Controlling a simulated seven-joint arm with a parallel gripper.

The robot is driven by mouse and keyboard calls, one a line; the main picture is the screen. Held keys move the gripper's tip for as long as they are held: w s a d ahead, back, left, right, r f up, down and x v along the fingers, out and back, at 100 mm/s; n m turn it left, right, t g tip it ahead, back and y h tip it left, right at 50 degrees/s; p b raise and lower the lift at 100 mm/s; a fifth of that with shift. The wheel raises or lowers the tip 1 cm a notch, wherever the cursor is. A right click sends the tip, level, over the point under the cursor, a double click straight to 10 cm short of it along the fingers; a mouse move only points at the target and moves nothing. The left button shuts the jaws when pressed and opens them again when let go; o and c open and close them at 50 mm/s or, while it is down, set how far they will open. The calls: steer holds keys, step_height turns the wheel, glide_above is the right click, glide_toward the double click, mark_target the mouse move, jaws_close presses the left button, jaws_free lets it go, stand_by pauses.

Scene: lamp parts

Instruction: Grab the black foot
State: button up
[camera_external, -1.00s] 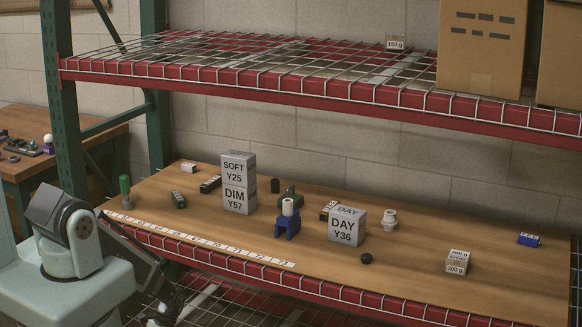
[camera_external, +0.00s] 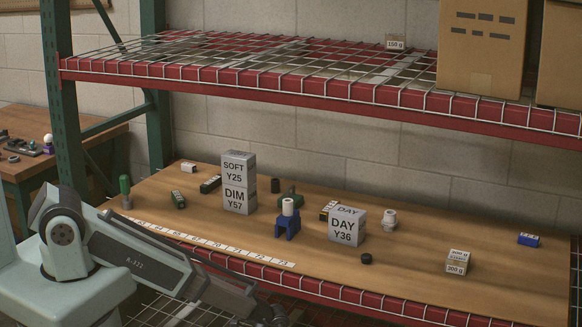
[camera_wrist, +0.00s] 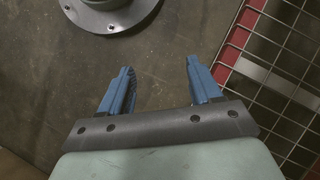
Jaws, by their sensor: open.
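A small black disc (camera_external: 366,258), which looks like the black foot, lies flat on the wooden shelf in front of the DAY blocks. Neither black part shows in the wrist view. In the external view my arm runs low along the front left of the shelf, and my fingers cannot be made out.
The shelf's red front edge and wire mesh (camera_wrist: 270,60) lie right of my fingers. Grey DAY blocks (camera_external: 346,228), a blue stand (camera_external: 287,227) with a white part, a white fitting (camera_external: 389,220) and a small labelled block stack (camera_external: 457,262) surround the disc. An upper wire shelf (camera_external: 300,75) hangs above.

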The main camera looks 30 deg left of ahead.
steer(key=s+d+r+m+t+h, duration=0.15)
steer(key=d+r+m, duration=0.35)
steer(key=d, duration=0.7)
steer(key=s+d+r+m+t+h, duration=0.1)
steer(key=s+d+r+m, duration=0.15)
steer(key=d+r, duration=0.65)
steer(key=s+d+r+m+h, duration=0.2)
steer(key=s+d+r+m, duration=0.3)
steer(key=d+r, duration=0.6)
steer(key=s+d+r+m+h, duration=0.3)
steer(key=s+d+r, duration=0.45)
steer(key=d, duration=0.45)
step_height(320, 180, up, 14)
steer(key=n+t+y, duration=0.1)
steer(key=n+y, duration=0.1)
steer(key=n, duration=3.2)
glide_above(367, 256)
step_height(367, 256, down, 8)
steer(key=shift+w+d+r, duration=0.1)
steer(key=shift+d+r, duration=0.05)
steer(key=shift+r, duration=0.05)
steer(key=shift+f, duration=2.6)
